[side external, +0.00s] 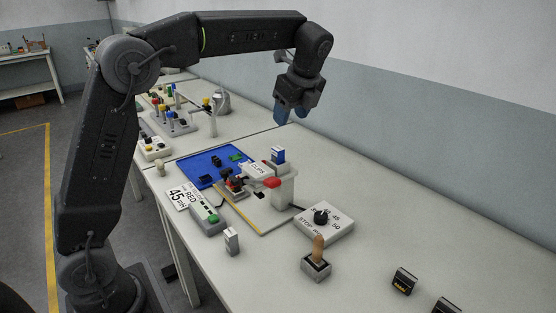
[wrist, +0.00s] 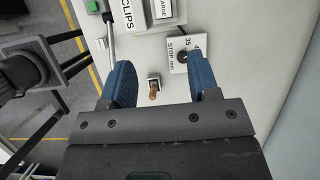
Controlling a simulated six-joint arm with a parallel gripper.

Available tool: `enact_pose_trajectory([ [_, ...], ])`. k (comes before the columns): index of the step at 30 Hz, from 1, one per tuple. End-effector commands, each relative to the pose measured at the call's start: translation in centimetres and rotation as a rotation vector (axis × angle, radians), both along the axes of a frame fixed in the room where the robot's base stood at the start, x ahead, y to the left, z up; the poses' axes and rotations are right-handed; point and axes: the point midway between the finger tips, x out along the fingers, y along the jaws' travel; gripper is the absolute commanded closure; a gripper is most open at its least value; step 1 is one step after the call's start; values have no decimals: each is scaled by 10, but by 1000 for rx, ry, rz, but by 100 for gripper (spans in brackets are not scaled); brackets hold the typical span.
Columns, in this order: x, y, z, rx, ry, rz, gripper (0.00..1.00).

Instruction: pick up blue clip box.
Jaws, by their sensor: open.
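The blue clip box (side external: 278,155) is a small blue and white box. It stands on top of the white clip station (side external: 283,188) in the side view. In the wrist view I cannot make out its blue sides; a white box top lettered LARGE (wrist: 162,9) shows at the top edge, and I cannot tell if it is the same box. My gripper (side external: 290,116) has blue fingers pointing down. It is in the air above and beyond the clip box, apart from it. In the wrist view the gripper (wrist: 159,72) is open, with nothing held between its fingers.
A white dial box (side external: 324,222) and a small holder with a wooden peg (side external: 317,260) stand in front of the station. A blue mat (side external: 207,168) with small parts lies left of it. Two black boxes lie at right front. The table's back right is clear.

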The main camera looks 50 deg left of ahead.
Motion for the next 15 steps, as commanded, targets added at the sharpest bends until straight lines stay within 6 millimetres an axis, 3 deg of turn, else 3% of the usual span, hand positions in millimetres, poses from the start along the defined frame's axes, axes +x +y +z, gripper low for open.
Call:
enact_pose_trajectory([
  [5,7,8,-13,12,32,-33,45],
  [15,6,31,-69,10,28,-34,45],
])
